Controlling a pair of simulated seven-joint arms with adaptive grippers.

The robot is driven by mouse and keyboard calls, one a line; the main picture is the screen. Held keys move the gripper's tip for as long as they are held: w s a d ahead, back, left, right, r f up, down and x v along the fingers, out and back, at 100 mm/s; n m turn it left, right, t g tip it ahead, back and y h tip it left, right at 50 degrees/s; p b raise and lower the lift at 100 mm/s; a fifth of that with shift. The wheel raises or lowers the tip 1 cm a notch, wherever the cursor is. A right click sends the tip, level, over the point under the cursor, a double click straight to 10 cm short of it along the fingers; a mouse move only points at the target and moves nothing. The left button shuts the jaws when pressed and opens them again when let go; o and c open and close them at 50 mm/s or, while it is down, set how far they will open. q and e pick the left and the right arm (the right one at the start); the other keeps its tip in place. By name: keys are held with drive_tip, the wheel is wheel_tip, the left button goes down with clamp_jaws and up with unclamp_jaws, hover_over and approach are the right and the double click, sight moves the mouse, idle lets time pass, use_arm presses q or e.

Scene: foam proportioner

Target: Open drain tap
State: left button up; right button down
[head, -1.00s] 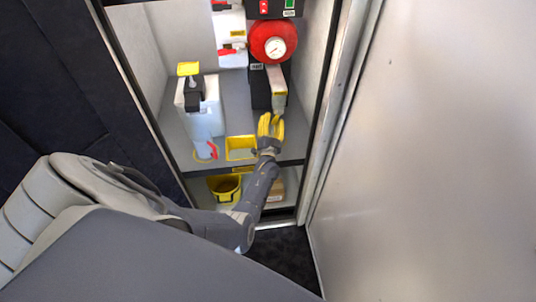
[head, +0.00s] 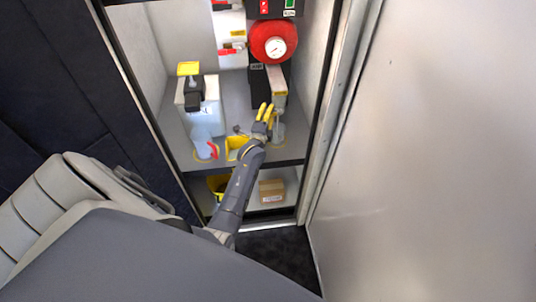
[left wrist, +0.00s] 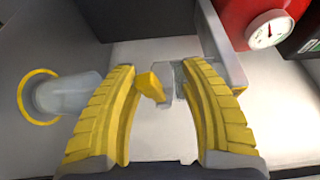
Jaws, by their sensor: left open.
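My left gripper (head: 265,112) has yellow fingers and reaches into the cabinet, below the narrow off-white housing (head: 276,88). In the left wrist view the gripper (left wrist: 158,70) is open. A small yellow tap lever (left wrist: 150,86) shows between its fingers, nearer the left finger, with a gap to the right one. A translucent grey fitting (left wrist: 176,74) sits just beyond it; the right finger partly covers it. A clear cup (left wrist: 68,94) stands left of the fingers on a yellow ring; the head view shows it too (head: 278,132). The lever is hidden in the head view. My right gripper is not seen.
A red round unit with a dial (head: 272,42) is above. A cardboard box (head: 271,190) is on the lower shelf.

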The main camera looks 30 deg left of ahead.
use_arm(q)
drive_tip(key=v, duration=1.7)
drive_tip(key=s+d+f+n+g+h, duration=0.1)
drive_tip(key=s+d+f+n+g, duration=0.1)
drive_tip(key=f, duration=0.7)
drive_tip(key=s+d+f+n+g+h, duration=0.1)
drive_tip(key=d+f+n, duration=0.3)
drive_tip(key=f, duration=0.5)
drive_tip(key=s+d+f+n+g+h, duration=0.2)
drive_tip(key=s+d+f, duration=0.1)
drive_tip(key=f, duration=0.7)
drive_tip(key=shift+s+d+n+g, duration=0.4)
drive_tip(key=shift+d, duration=0.05)
drive_tip(key=shift+f, duration=0.1)
drive_tip(key=shift+o, duration=0.2)
